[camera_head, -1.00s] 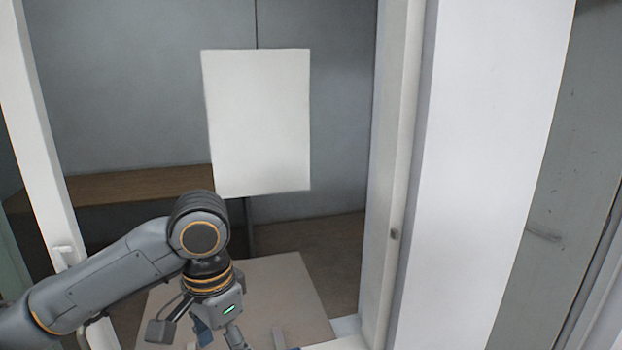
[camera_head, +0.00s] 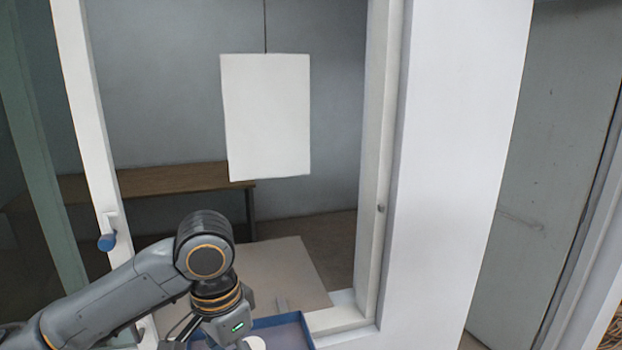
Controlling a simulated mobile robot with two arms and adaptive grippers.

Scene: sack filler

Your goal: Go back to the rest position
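My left arm comes in from the lower left, bends at its joint and points down at the bottom middle of the head view. The wrist of my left gripper shows at the bottom edge, but its fingers are cut off by the frame, so I cannot see whether they hold anything. My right arm and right gripper are not in view.
A blue-rimmed tray (camera_head: 282,321) with a white round thing (camera_head: 254,343) lies below my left wrist. A white window frame (camera_head: 372,200) surrounds an opening with a beige surface (camera_head: 290,265), a hanging white panel (camera_head: 268,115) and a wooden bench (camera_head: 170,179).

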